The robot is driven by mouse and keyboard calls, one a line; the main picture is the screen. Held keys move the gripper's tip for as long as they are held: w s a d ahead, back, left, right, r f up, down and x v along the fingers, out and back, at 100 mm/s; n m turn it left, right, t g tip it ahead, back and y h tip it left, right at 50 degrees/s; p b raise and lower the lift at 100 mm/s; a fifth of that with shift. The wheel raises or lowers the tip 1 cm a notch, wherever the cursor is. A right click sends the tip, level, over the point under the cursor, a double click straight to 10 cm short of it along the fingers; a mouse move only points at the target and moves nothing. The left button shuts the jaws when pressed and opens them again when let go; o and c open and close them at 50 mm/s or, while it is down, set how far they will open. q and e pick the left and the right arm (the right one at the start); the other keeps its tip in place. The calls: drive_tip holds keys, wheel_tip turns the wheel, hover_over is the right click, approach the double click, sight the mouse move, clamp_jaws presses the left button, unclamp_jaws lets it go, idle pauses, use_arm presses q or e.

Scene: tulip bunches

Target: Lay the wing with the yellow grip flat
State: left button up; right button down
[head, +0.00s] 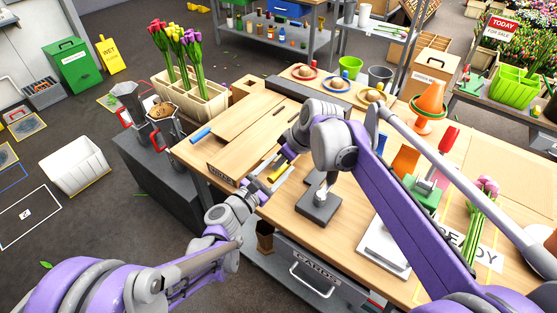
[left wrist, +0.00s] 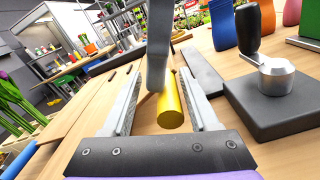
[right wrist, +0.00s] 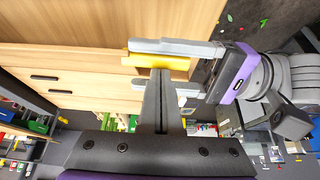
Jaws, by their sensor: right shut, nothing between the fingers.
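The yellow grip (head: 277,171) is by the near edge of the wooden board (head: 229,134), and it also shows in the left wrist view (left wrist: 170,106). My left gripper (head: 271,181) is open, with a finger on each side of the yellow grip and gaps beside it. My right gripper (right wrist: 160,101) is shut and empty, close to the yellow grip (right wrist: 158,61) and the left fingers. The wooden panels (right wrist: 115,28) look flat, but the arms hide part of the wing, so its exact tilt cannot be told. A blue grip (head: 200,133) shows at the board's left side.
A dark block with a metal knob (head: 318,206) stands right of the left gripper. Tulip bunches stand in a wooden holder (head: 200,100) behind the board. Moka pots (head: 128,100) are at the left. Wrapped tulips (head: 480,220) lie at the right.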

use_arm(q)
drive_tip(key=v, duration=1)
drive_tip(key=s+f+m+g+y, duration=0.35)
drive_tip(key=s+m+g, duration=0.25)
drive_tip(key=s+m, duration=0.65)
use_arm(e)
drive_tip(key=shift+s, duration=0.1)
drive_tip(key=shift+d+f, duration=0.15)
drive_tip(key=shift+f, duration=0.2)
drive_tip(key=f+t+y+b, duration=0.1)
drive_tip(key=s+d+f+y+b, duration=0.1)
drive_tip(key=shift+d+f+t, duration=0.2)
drive_tip(key=shift+f+t, duration=0.2)
drive_tip(key=shift+s+d+f+t+y+b, duration=0.15)
drive_tip(key=shift+f+y+b, duration=0.1)
drive_tip(key=shift+f+y, duration=0.15)
drive_tip(key=shift+s+d+f+t+y+b, duration=0.1)
drive_tip(key=shift+f+t+y+b, duration=0.1)
drive_tip(key=shift+f+y, duration=0.15)
use_arm(q)
drive_tip(key=s+a+f+m+g+y, duration=0.3)
drive_tip(key=s+a+f+m+y, duration=0.4)
drive_tip(key=s+a+m, duration=0.3)
drive_tip(key=shift+s+a+f+m+g, duration=0.35)
drive_tip(key=shift+a+m, duration=0.25)
drive_tip(key=shift+m, duration=0.85)
use_arm(e)
drive_tip(key=shift+s+f, duration=0.1)
drive_tip(key=shift+f, duration=0.3)
